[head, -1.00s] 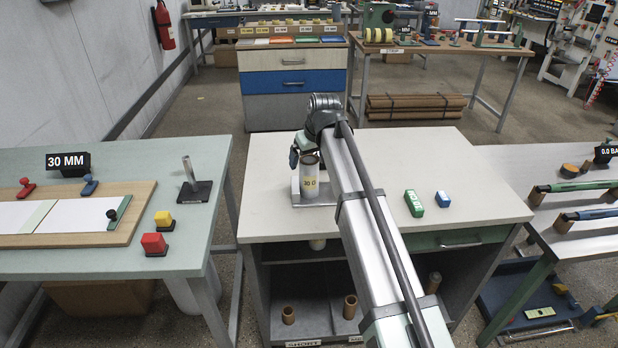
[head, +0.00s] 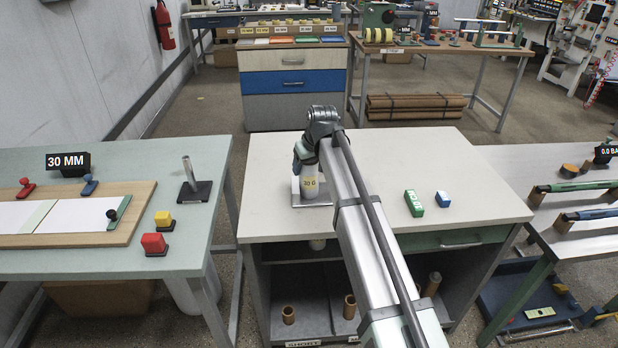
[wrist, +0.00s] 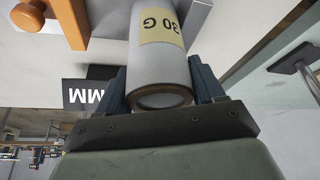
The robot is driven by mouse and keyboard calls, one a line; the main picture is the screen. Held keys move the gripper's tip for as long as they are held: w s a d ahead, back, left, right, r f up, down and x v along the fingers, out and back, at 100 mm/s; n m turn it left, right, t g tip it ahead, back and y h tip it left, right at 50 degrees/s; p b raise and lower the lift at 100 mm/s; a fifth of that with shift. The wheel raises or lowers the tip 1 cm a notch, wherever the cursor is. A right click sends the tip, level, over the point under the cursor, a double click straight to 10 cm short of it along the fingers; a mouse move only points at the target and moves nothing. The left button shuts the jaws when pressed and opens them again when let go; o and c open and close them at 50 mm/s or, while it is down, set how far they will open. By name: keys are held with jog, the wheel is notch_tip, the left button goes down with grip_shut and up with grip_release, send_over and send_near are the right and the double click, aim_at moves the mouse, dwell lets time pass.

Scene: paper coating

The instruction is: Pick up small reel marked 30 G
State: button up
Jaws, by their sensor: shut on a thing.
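The small reel (head: 311,186) is a white roll with a yellow label. It stands upright on a grey square plate (head: 297,199) at the left of the middle table. In the wrist view the reel (wrist: 160,65) shows its label reading 30 G and its open brown core end, close to the palm. My gripper (head: 307,158) is at the top of the reel in the head view. Its dark blue fingers (wrist: 163,88) sit on both sides of the reel and are shut on it. I cannot tell whether the reel is clear of the plate.
A green block (head: 414,203) and a blue-and-white block (head: 442,199) lie on the middle table (head: 400,155), right of my arm. The left table holds a post on a dark base (head: 193,183), a yellow block (head: 163,220) and a red block (head: 154,244). Brown cores stand on the shelf below.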

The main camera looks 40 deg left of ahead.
jog(key=c, duration=0.3)
